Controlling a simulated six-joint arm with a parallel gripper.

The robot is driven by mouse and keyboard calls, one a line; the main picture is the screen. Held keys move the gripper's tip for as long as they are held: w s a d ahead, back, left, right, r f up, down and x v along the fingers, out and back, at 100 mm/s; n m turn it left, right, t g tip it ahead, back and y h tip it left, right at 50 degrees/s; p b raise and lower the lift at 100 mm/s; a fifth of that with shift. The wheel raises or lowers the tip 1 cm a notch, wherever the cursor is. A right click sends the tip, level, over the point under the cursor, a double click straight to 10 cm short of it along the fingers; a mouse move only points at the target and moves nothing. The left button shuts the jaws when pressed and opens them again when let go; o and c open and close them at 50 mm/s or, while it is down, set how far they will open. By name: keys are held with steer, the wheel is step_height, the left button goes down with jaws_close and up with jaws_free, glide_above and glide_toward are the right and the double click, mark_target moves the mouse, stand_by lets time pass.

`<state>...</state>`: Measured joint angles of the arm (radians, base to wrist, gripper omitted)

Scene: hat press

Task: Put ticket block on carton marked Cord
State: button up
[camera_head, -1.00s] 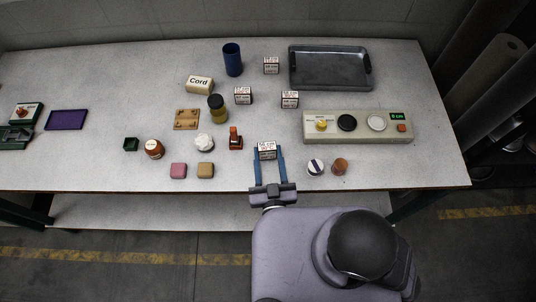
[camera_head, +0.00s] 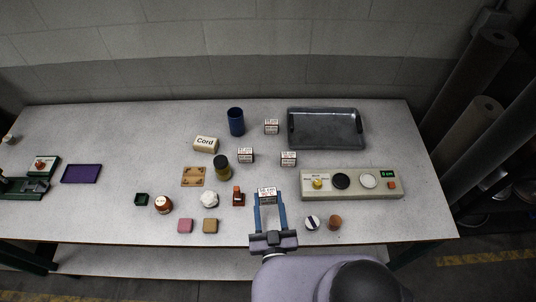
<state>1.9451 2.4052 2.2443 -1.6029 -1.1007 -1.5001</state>
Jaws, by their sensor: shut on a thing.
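The carton marked Cord (camera_head: 205,144) is a cream box lying at the back left of the table's middle, its top bare. My gripper (camera_head: 268,198) is shut on a white ticket block (camera_head: 267,192) with dark and red print, held between its blue fingers near the front of the table. The gripper is to the right of and nearer than the carton. Whether the held block clears the table is hard to tell. Three similar ticket blocks stand at the back (camera_head: 271,127), middle (camera_head: 245,156) and right (camera_head: 288,158).
Between gripper and carton stand an orange-red stamp (camera_head: 238,197), a dark-lidded yellow jar (camera_head: 222,167) and a white knobbed item (camera_head: 209,199). A blue cup (camera_head: 236,122) stands right of the carton. A grey tray (camera_head: 326,128) and a control panel (camera_head: 351,184) lie to the right.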

steer(key=shift+s+d+f, duration=0.1)
steer(key=shift+s+f, duration=0.05)
steer(key=shift+f, duration=0.05)
steer(key=shift+m+h, duration=0.5)
steer(key=shift+h, duration=0.2)
steer(key=s+d+f, duration=0.1)
steer(key=d, duration=0.3)
steer(key=s+d+f+b, duration=0.1)
steer(key=d, duration=0.4)
steer(key=s+d+f+b, duration=0.1)
steer(key=s+d, duration=0.1)
steer(key=d, duration=0.3)
steer(key=shift+d+f, duration=0.25)
steer(key=shift+w+d+r+n+y+b, duration=0.1)
steer(key=shift+w+d+n+y+b, duration=0.55)
steer(key=shift+w+y, duration=0.25)
steer(key=w+a+r+n+g+y+b, duration=0.1)
steer(key=w+r+n+g+y+b, duration=0.1)
steer(key=w+y, duration=0.4)
steer(key=shift+w+a+r+n+y+b, duration=0.35)
steer(key=shift+w+r+n+b, duration=0.45)
steer(key=shift+w+r+n, duration=0.35)
steer(key=shift+w+f, duration=0.1)
steer(key=shift+w, duration=0.1)
